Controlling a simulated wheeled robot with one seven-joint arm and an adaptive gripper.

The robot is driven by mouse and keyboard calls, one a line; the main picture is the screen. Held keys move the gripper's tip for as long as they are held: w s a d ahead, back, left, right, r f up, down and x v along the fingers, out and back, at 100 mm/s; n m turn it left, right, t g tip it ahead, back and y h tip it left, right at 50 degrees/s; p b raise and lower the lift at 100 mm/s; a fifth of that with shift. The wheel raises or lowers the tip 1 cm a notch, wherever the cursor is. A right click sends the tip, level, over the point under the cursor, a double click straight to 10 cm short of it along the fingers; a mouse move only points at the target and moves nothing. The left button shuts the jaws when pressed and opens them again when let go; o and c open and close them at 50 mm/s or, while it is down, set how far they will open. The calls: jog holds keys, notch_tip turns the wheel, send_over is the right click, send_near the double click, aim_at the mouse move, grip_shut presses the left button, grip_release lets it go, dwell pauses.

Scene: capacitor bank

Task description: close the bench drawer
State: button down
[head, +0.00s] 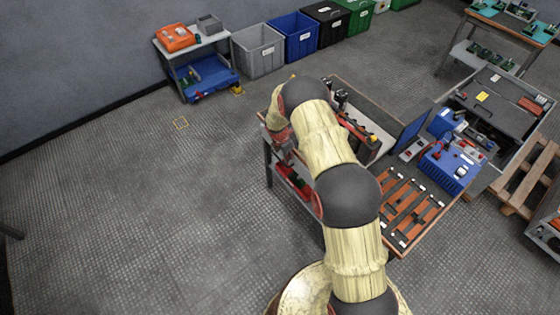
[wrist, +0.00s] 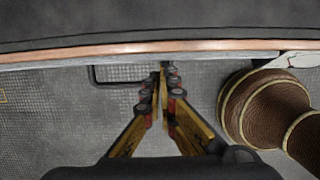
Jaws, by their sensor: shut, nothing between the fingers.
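The bench (head: 412,245) stands right of centre in the head view, with orange strips and parts on its top. Its edge (wrist: 60,52) crosses the upper wrist view as a copper-coloured and pale band. A thin dark handle (wrist: 91,76) sticks out from under this edge. My gripper (wrist: 163,68) is shut and empty, its fingertips at the right end of the handle, close to the edge. I cannot tell whether they touch it. My arm hides much of the bench front in the head view, so I cannot tell how far the drawer is out.
A blue box (head: 448,168) and a dark panel (head: 412,132) are at the bench's right side. Grey (head: 258,50), blue (head: 296,38) and black bins line the wall. A small shelf stand (head: 195,60) is at the back left. The floor left of the bench is clear.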

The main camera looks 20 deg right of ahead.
jog(key=shift+w+d, duration=0.1)
jog(key=shift+d, duration=0.3)
jog(key=shift+a, duration=0.1)
jog(key=s+a+r+p, duration=0.1)
jog(key=a+r+p, duration=0.1)
jog(key=a+r, duration=0.4)
notch_tip(320, 180, up, 4)
jog(key=shift+s+f, duration=0.2)
jog(key=shift+s, duration=0.2)
jog(key=shift+a, duration=0.1)
